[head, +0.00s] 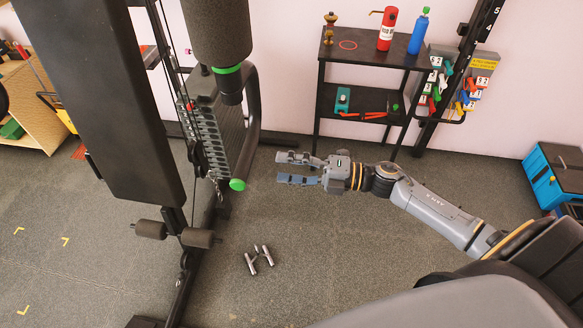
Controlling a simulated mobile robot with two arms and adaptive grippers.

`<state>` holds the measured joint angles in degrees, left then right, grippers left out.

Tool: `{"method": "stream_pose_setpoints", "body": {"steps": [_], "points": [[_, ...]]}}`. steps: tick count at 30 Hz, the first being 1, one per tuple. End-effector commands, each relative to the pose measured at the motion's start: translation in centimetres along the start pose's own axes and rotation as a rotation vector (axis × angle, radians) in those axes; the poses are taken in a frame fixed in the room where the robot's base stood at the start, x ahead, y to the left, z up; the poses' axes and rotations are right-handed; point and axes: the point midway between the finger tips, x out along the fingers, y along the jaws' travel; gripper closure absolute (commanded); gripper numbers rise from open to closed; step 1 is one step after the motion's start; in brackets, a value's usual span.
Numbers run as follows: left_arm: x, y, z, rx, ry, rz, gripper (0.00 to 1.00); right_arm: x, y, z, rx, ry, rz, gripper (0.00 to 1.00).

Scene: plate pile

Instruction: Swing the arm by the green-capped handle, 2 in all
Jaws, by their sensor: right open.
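The exercise machine's arm (257,112) is a dark bent bar. It ends low in a handle with a green cap (237,185), left of the picture's centre. My right gripper (279,169) is open and empty, its fingers pointing left toward the green-capped handle. A gap shows between the fingertips and the handle, and they do not touch. My left gripper is not in view.
The machine's padded backrest (105,90) and foam rollers (198,237) stand at left. A black shelf (366,93) holds a red bottle (388,28) and a blue bottle (418,31). A small metal grip (259,259) lies on the floor. A blue box (553,176) is at right.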

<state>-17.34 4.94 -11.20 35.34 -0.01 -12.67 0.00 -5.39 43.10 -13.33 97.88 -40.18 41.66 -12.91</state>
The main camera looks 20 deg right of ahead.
Motion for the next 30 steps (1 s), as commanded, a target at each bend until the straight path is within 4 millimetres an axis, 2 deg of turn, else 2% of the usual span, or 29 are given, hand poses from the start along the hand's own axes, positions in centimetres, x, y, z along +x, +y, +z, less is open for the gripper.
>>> {"method": "stream_pose_setpoints", "body": {"steps": [12,30], "points": [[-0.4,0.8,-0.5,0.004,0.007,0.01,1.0,4.1,0.1,0.1,0.004,-0.004,0.003,0.42],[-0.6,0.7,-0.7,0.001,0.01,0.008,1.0,9.6,0.0,0.2,0.006,-0.006,0.002,0.42]]}}
